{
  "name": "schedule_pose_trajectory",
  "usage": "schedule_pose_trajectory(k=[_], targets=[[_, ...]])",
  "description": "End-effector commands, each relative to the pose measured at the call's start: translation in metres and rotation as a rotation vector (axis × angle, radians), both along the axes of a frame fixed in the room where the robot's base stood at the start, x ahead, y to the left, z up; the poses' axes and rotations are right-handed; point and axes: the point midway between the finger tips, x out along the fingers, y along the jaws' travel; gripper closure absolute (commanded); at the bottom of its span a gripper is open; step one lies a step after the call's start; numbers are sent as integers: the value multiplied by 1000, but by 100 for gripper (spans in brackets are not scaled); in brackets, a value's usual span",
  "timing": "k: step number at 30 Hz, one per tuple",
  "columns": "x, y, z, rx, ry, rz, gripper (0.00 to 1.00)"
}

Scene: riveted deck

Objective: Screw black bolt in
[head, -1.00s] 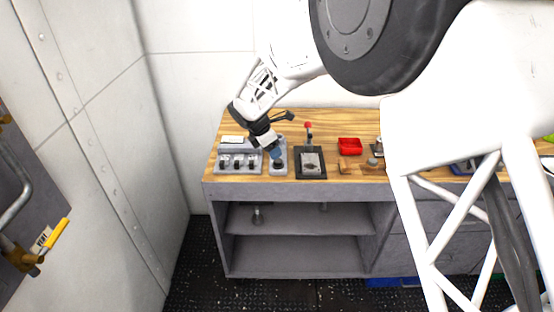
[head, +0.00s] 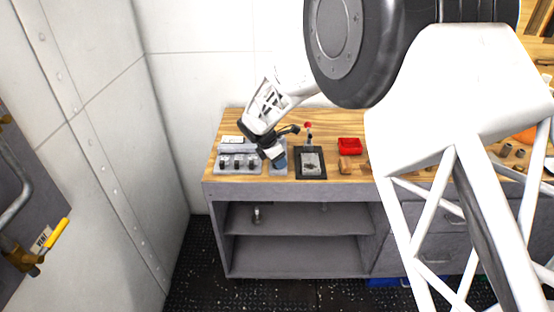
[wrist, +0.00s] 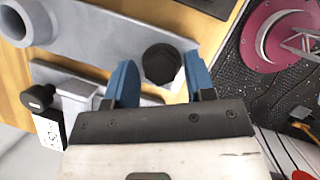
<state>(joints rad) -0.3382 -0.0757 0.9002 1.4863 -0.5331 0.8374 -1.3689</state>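My gripper (wrist: 158,78) is open, with one blue finger on each side of the bolt head and a gap between the head and each finger. I cannot tell how deep the bolt sits. In the head view my gripper (head: 277,158) is over the grey fixture at the left of the workbench, and it hides the bolt there.
The wooden workbench (head: 330,121) holds a grey panel with black knobs (head: 238,163) at left, a dark box with a red-topped lever (head: 310,163) at right, then a red bin (head: 349,146) and a wooden block (head: 346,166). A white wall stands behind.

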Motion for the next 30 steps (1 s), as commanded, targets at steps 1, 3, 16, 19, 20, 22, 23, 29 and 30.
schedule_pose_trajectory(k=[1, 3, 16, 19, 20, 22, 23, 29, 30], targets=[[0, 0, 0, 0, 0, 0, 58], [0, 0, 0, 0, 0, 0, 69], [0, 0, 0, 0, 0, -21, 91], [0, 0, 0, -1, 1, -46, 91], [0, 0, 0, -1, 2, -57, 91], [0, 0, -1, -1, 2, -87, 91], [0, 0, 0, 0, 2, -103, 91], [1, 0, 0, -1, 3, -236, 91], [2, 1, 0, -1, 2, -269, 91]])
